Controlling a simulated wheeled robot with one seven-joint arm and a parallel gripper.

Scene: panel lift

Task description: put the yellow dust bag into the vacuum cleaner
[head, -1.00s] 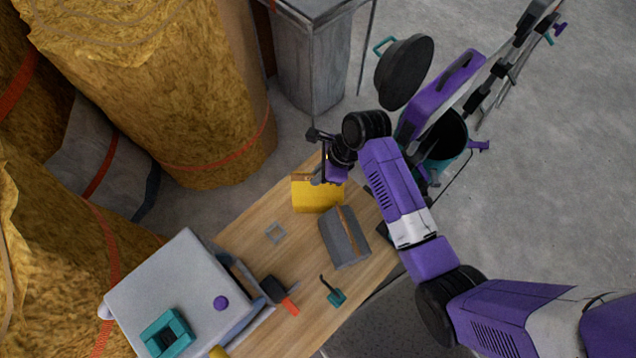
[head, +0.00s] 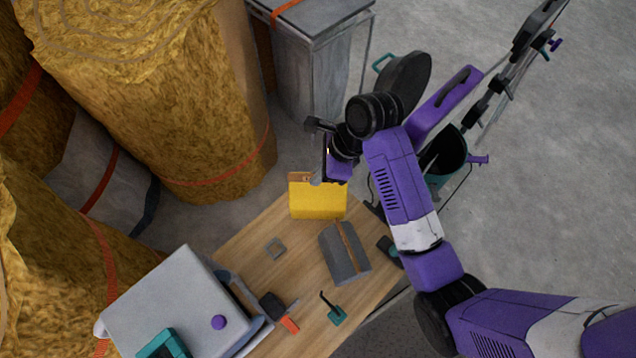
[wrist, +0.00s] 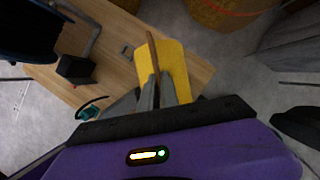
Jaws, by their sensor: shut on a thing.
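The yellow dust bag (head: 318,203) has a brown strip along its top edge. My gripper (head: 316,180) is shut on that edge, and the bag hangs upright over the far end of the wooden table. In the wrist view the bag (wrist: 179,68) sits between the fingers (wrist: 158,92). Whether a small gap separates it from the table is hard to tell. The vacuum cleaner stands right of the table, behind my arm. Its purple lid (head: 446,101) is raised, and its dark round opening (head: 445,151) is partly hidden by my arm.
A grey bag with a brown strip (head: 336,256) lies on the table (head: 250,245), near a small grey frame (head: 275,248) and a teal tool (head: 335,314). A grey box (head: 165,295) stands at the near left. Straw bales (head: 150,100) and a metal bin (head: 315,80) stand behind.

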